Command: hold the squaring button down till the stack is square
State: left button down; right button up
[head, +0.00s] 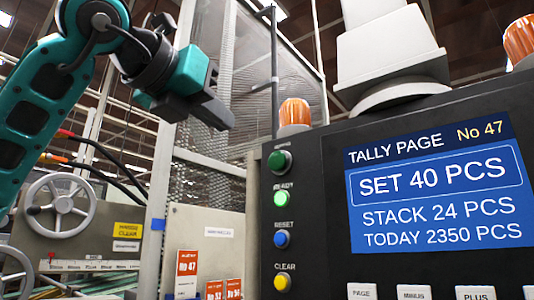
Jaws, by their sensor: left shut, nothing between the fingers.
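My left gripper (217,112) is in the upper left of the head view, shut and empty, in front of the mesh guard. It is above and to the left of the button column and touches nothing that I can see. The dark control panel (325,235) carries a dark green button (279,160), a lit green one (281,198), a blue RESET button (282,239) and a yellow CLEAR button (282,282). I see no button readably marked for squaring. The screen (437,190) reads SET 40 PCS, STACK 24 PCS. The stack and my right gripper are out of view.
A mesh guard (208,165) with a pale frame stands behind my gripper. A handwheel (62,206) and cables are at the left. Orange beacons (294,112) stand on and behind the panel. White keys (413,292) line its lower edge. Space before the button column looks clear.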

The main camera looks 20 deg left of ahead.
aim_at(276, 160)
pick_arm(q)
jog(key=shift+w, duration=0.1)
